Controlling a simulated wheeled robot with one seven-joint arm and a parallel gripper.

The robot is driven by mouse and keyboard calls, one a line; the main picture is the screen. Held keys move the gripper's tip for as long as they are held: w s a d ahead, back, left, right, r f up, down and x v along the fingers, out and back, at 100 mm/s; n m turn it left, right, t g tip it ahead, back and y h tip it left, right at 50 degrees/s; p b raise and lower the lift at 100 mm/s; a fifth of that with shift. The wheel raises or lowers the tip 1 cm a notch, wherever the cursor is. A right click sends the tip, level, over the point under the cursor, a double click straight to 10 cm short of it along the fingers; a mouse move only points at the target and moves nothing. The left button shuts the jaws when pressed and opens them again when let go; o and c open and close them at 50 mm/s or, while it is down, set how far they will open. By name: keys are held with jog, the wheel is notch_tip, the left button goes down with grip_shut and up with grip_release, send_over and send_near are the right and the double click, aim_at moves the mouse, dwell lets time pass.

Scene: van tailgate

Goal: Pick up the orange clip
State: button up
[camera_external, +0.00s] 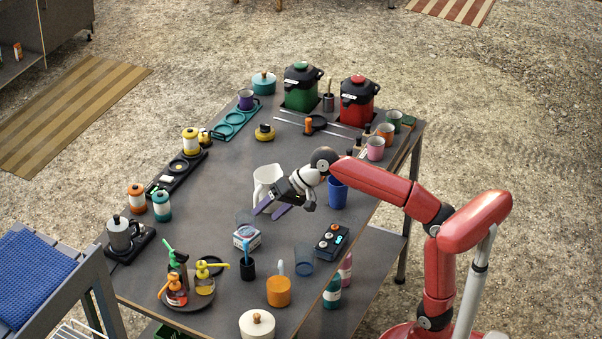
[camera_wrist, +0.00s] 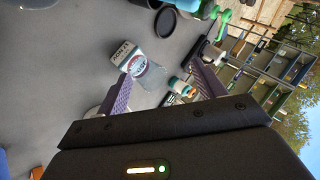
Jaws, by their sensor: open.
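I cannot make out an orange clip with certainty in either view. A small upright orange piece (camera_external: 308,126) stands by a black ring at the back of the table, too small to identify. A small orange patch (camera_wrist: 37,172) is partly cut off at the lower left of the wrist view. My gripper (camera_external: 268,211) is open and empty above the middle of the table, in front of the white pitcher (camera_external: 266,180). In the wrist view its purple fingers (camera_wrist: 160,70) are spread, with a small printed box (camera_wrist: 122,51) and a clear glass (camera_wrist: 156,52) beyond them.
The dark table (camera_external: 200,240) is crowded along its edges. An orange pot (camera_external: 279,292), a black button box (camera_external: 332,241) and a blue cup (camera_external: 337,192) stand at front and right. Green (camera_external: 301,88) and red (camera_external: 359,101) dispensers stand at the back. The left middle is clear.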

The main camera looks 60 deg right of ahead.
jog(key=w+d+f+n+h, duration=0.1)
jog(key=w+d+n+h, duration=0.2)
jog(key=d, duration=1.3)
jog(key=s+d+f+n+g+h, duration=0.1)
jog(key=d+f+n, duration=0.1)
jog(key=d, duration=0.9)
jog(key=s+d+f+n+g+h, duration=0.1)
jog(key=d+f+n+g, duration=0.1)
jog(key=d, duration=1)
jog(key=x, duration=0.2)
jog(key=b+x, duration=0.1)
jog(key=x, duration=0.1)
jog(key=s+b+x, duration=0.1)
jog(key=x, duration=0.1)
jog(key=shift+f, duration=0.4)
jog(key=shift+w+a+f, duration=0.1)
jog(key=shift+w+f, duration=0.1)
jog(key=shift+f, duration=0.15)
jog(key=c, duration=1.1)
jog(key=shift+o, duration=0.2)
jog(key=shift+r, duration=0.15)
